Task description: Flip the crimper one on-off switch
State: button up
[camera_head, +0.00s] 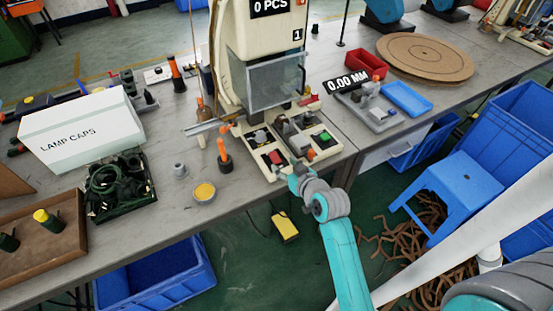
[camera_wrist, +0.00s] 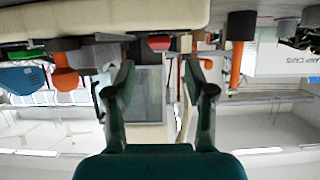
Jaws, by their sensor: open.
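Crimper one (camera_head: 232,60), a cream press marked "1" with a "0 PCS" display and a clear guard (camera_head: 275,83), stands on the bench in the head view. Its front base (camera_head: 295,138) carries a red button (camera_head: 275,157), a green button (camera_head: 325,136) and small dark controls. I cannot tell which of these is the on-off switch. My gripper (camera_head: 289,174) is at the front edge of this base, partly hidden by my wrist. In the wrist view, which looks upside down, my gripper (camera_wrist: 163,80) has its two fingers apart with nothing between them; the press lies beyond.
An orange-handled tool (camera_head: 224,157) and a yellow-filled dish (camera_head: 204,192) stand left of the base. A "LAMP CAPS" box (camera_head: 83,130) is farther left. Right are a measuring device (camera_head: 370,108), a blue tray (camera_head: 407,98) and a red bin (camera_head: 367,64). A blue stool (camera_head: 455,180) stands on the floor.

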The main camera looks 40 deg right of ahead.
aim_at(275, 157)
jog(key=x, duration=0.5)
jog(key=shift+w+d+f, duration=0.1)
jog(key=shift+w+d, duration=0.05)
jog(key=shift+w, duration=0.2)
